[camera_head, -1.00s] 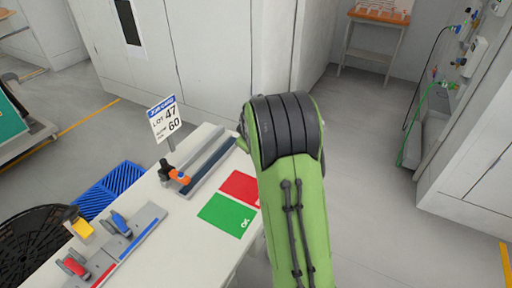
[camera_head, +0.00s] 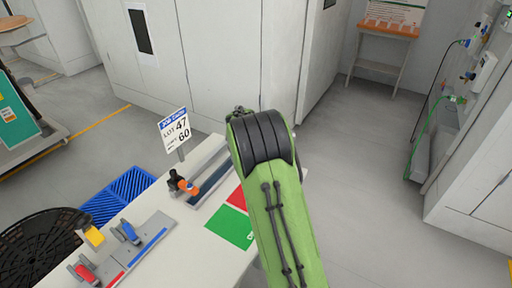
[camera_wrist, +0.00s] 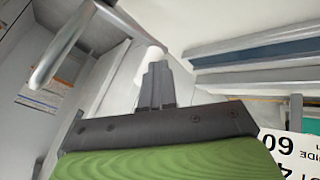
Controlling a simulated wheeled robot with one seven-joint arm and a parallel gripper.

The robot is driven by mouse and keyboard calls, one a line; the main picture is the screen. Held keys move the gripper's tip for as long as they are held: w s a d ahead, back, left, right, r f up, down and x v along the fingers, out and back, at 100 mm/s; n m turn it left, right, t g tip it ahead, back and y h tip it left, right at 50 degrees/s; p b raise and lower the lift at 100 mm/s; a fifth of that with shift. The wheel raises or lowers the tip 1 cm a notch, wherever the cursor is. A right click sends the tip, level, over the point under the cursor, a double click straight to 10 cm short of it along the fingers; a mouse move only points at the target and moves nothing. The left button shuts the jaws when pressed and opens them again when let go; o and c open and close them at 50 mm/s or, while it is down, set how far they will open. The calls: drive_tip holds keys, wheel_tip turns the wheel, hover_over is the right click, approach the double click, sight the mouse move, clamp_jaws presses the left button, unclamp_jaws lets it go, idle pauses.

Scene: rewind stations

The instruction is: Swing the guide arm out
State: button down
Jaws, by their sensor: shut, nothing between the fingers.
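My gripper (camera_wrist: 156,85) shows in the wrist view with its dark fingers together and nothing between them. A pale, round-ended piece (camera_wrist: 151,54) shows just beyond the fingertips; I cannot tell whether they touch it or whether it is part of the guide arm. I cannot pick out the guide arm for sure in either view. In the head view my green arm reaches over the right end of the white table (camera_head: 190,258) and hides my gripper.
A job card (camera_head: 174,130) stands at the table's back edge, beside an orange-and-black handle (camera_head: 183,184) on a grey rail. A blue clamp (camera_head: 126,232) and a red clamp (camera_head: 84,271) sit at the front left. Open floor (camera_head: 375,200) lies to the right.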

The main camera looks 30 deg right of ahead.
drive_tip(key=shift+s+d+r, duration=0.1)
drive_tip(key=shift+s+d, duration=0.2)
drive_tip(key=shift+d, duration=0.15)
drive_tip(key=p+v, duration=0.3)
drive_tip(key=v, duration=1.2)
drive_tip(key=shift+a+r, duration=0.25)
drive_tip(key=shift+a, duration=0.2)
drive_tip(key=shift+w, duration=0.1)
